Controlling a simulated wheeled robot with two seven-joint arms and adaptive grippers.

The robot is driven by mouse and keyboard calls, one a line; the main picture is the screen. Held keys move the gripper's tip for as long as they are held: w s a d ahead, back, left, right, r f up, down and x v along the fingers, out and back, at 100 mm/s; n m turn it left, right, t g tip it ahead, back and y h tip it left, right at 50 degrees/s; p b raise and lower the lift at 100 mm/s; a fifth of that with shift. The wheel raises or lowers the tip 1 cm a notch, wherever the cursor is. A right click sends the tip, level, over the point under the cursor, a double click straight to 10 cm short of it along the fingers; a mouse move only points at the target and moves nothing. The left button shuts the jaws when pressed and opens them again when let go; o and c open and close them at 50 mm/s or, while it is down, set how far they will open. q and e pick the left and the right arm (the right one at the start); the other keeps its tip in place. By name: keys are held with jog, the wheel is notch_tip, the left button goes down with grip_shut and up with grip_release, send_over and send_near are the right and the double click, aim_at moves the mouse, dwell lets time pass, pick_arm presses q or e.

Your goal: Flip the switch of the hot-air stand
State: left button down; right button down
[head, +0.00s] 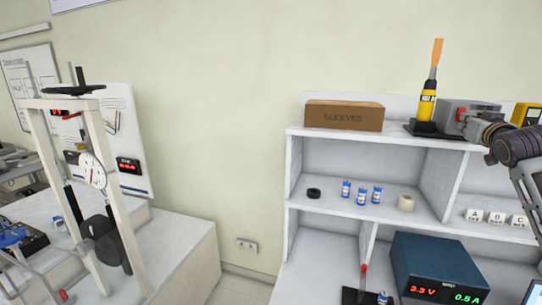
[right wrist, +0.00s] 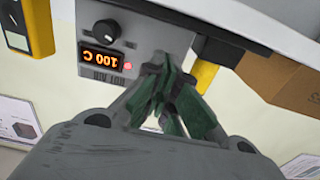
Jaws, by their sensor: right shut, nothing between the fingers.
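The hot-air stand is a grey box (head: 455,108) on the top shelf at the right in the head view. In the right wrist view its front panel (right wrist: 140,20) appears upside down, with a black knob (right wrist: 107,29), an orange display reading 100 C (right wrist: 101,61) and a lit red lamp (right wrist: 127,66). My right gripper (head: 483,127) is at the front of the box. In the right wrist view its green-padded fingers (right wrist: 166,66) are shut and empty, their tips over the panel beside the lamp. I cannot make out the switch; the fingers may hide it.
A yellow tool with an orange tip (head: 428,98) stands on a dark base left of the box. A SLEEVES carton (head: 344,116) is further left, and a yellow device (head: 526,114) is to the right.

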jog(key=shift+p+x, duration=0.7)
jog(key=shift+x, duration=0.1)
dwell(0.7)
jog(key=shift+s, duration=0.1)
jog(key=shift+s+a+f+b, duration=0.1)
jog(key=shift+s+a+b, duration=0.1)
jog(key=shift+s+b, duration=0.25)
jog(key=b+v, duration=0.3)
jog(key=v, duration=0.3)
jog(key=shift+s, duration=0.35)
dwell(0.3)
